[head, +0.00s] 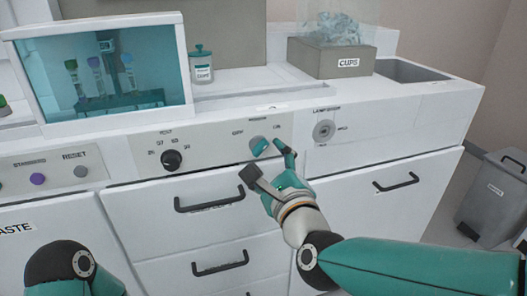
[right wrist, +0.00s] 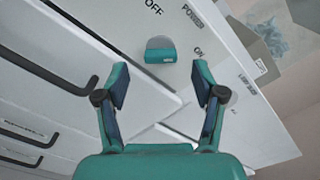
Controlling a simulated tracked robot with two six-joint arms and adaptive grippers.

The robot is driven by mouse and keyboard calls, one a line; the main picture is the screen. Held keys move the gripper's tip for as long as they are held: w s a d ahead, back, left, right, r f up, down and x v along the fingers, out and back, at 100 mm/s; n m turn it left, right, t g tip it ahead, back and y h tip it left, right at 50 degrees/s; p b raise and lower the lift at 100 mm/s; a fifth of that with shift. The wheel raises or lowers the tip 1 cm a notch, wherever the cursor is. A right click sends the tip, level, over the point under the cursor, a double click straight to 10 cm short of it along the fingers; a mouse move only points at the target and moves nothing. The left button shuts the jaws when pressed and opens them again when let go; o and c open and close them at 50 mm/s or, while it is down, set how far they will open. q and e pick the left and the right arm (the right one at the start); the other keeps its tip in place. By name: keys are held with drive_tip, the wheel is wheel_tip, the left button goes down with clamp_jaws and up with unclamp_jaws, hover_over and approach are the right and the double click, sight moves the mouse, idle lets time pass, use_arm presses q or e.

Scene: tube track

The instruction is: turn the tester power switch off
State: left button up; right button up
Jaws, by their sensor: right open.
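The tester power switch (head: 259,146) is a small teal and grey knob on the white front panel, in the middle of the head view. It also shows in the right wrist view (right wrist: 160,50), with OFF printed to its upper left, POWER above right and ON to its lower right. I cannot tell which side it is set to. My right gripper (head: 267,161) is open and empty just in front of the switch. In the right wrist view its two fingers (right wrist: 159,84) are spread, with the switch beyond the gap between them, apart from both. My left gripper is out of view.
A black dial (head: 172,160) sits left of the switch, and a round grey lock-like fitting (head: 324,130) sits right. Drawers with dark handles (head: 210,202) lie below. A teal-windowed case (head: 150,60) with tubes, a jar (head: 202,66) and a CUPS box (head: 330,60) stand above.

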sight(261, 150)
drive_tip(key=x, duration=0.4)
drive_tip(key=shift+w+a, duration=0.15)
drive_tip(key=shift+w, duration=0.25)
drive_tip(key=c, duration=1.1)
drive_tip(key=shift+c, duration=0.2)
